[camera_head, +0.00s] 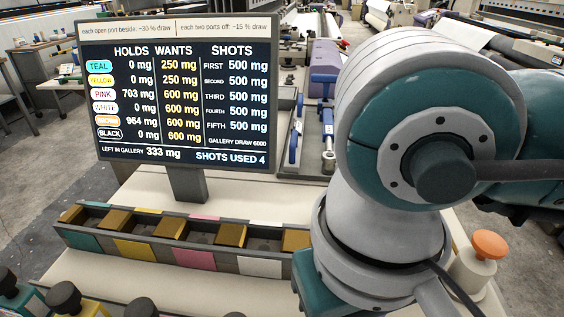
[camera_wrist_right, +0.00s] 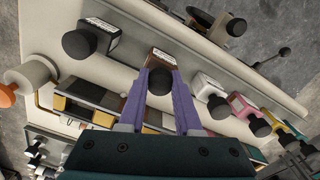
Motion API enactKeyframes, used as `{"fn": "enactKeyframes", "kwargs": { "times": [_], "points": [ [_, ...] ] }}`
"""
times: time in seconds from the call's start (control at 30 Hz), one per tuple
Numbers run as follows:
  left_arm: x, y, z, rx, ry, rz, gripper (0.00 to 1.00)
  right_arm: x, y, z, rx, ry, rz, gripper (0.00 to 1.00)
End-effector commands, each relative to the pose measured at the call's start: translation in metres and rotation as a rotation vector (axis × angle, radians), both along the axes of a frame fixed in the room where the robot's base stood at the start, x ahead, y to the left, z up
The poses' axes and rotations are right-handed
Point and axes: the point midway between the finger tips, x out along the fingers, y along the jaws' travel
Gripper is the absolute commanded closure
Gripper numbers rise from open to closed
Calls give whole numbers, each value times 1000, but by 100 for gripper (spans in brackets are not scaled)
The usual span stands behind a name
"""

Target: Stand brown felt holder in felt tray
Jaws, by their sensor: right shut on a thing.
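The brown felt holder (camera_wrist_right: 158,57) shows in the right wrist view, a brown block with a pale label and a round black knob. My right gripper (camera_wrist_right: 160,79) has its purple fingers on either side of this knob and is shut on it. I cannot tell whether the holder is lifted clear of the bench. The long dark grey tray (camera_head: 127,226), with coloured panels along its front, lies under the screen in the head view. Its right end is hidden by my right arm. The head view hides the brown holder and right gripper. My left gripper is not in view.
A black-knobbed holder (camera_wrist_right: 90,38) is left of the brown one in the wrist view; white (camera_wrist_right: 205,87), pink (camera_wrist_right: 241,106) and yellow (camera_wrist_right: 271,117) ones are right. A screen (camera_head: 180,90) stands behind the tray. A white post with an orange knob (camera_head: 489,245) is at the right.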

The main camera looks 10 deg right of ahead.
Motion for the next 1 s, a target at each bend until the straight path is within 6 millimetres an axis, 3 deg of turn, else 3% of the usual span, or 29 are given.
{"fn": "enactKeyframes", "kwargs": {
  "times": [0.37, 0.4, 0.63, 1.0],
  "points": [
    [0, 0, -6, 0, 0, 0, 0, 0, 0, -5, 0, 0, 0, 100],
    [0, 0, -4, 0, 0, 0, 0, 0, 0, -3, 0, 0, 0, 63],
    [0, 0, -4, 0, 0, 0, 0, 0, 0, -3, 0, 0, 0, 38],
    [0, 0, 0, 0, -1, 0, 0, 1, 0, 6, 2, -3, 0, 38]
  ]
}}
